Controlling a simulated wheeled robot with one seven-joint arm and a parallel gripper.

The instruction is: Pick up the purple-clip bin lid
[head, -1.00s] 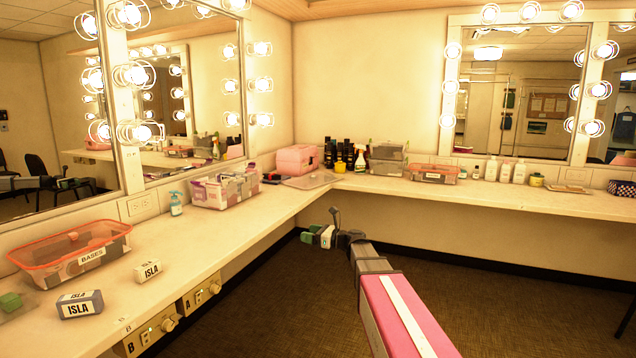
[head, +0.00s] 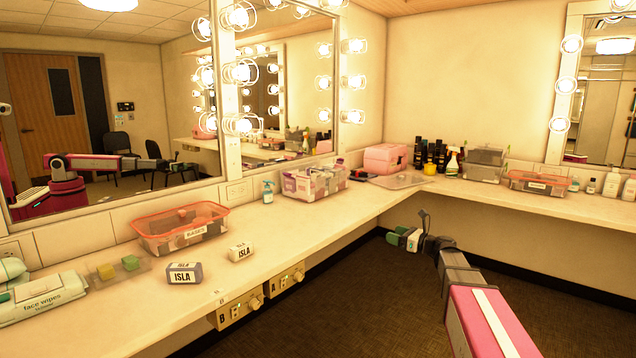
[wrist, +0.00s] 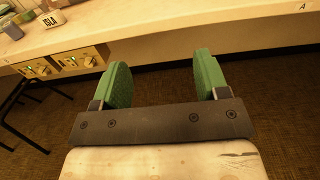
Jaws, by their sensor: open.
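A flat, clear lid-like sheet (head: 400,181) lies on the counter near the corner, in front of a pink case; I cannot make out a purple clip on it. A clear bin with purple and white packets (head: 313,180) stands left of it. My gripper (head: 403,238) is out over the floor, below and in front of the counter, apart from everything. In the wrist view its two green fingers (wrist: 163,78) are spread, with nothing between them.
On the left counter are an orange-rimmed BASES bin (head: 180,232), two ISLA blocks (head: 185,273), face wipes (head: 40,300) and a spray bottle (head: 268,192). Outlet boxes (head: 240,311) hang under the front edge. Bottles and bins crowd the back counter. The floor (head: 350,310) is open.

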